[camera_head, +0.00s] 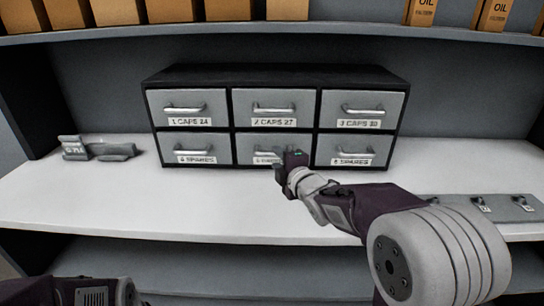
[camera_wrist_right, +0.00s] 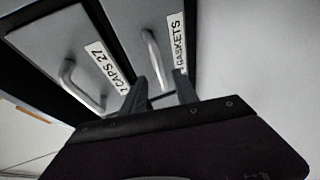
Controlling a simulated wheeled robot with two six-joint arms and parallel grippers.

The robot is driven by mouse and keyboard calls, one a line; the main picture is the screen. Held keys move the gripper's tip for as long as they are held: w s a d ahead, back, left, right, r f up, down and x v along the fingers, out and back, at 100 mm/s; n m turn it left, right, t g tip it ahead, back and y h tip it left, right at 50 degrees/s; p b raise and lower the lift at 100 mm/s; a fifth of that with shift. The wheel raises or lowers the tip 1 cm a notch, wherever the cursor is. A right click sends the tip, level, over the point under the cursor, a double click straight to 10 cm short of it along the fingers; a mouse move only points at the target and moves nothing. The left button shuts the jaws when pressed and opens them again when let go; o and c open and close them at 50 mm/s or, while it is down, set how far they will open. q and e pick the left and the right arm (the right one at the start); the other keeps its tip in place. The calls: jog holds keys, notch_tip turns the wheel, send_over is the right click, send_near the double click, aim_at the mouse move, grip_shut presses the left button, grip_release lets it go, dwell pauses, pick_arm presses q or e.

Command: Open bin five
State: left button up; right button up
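A dark cabinet (camera_head: 270,74) on the white shelf holds two rows of grey drawers, all shut flush. Bin five, the bottom middle drawer (camera_head: 243,142), has a silver bar handle and a label partly hidden by my right gripper (camera_head: 283,168). In the right wrist view its label reads GASKETS (camera_wrist_right: 179,44), and its handle (camera_wrist_right: 152,52) shows. My right gripper's fingers (camera_wrist_right: 163,92) are open. The handle's near end lies between them in that view; I cannot tell whether they touch it. My left gripper is out of view; only part of my left arm shows at bottom left.
The 2 CAPS 27 drawer (camera_head: 273,105) is directly above. Grey parts (camera_head: 98,149) lie left of the cabinet, and a grey panel (camera_head: 490,206) lies at right. Boxes (camera_head: 230,10) stand on the upper shelf. The white shelf (camera_head: 200,205) before the cabinet is mostly clear.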

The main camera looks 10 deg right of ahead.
aim_at(273, 155)
jog(key=x, duration=0.5)
jog(key=shift+c, duration=0.4)
grip_shut()
jog(key=shift+s, duration=0.1)
dwell(0.8)
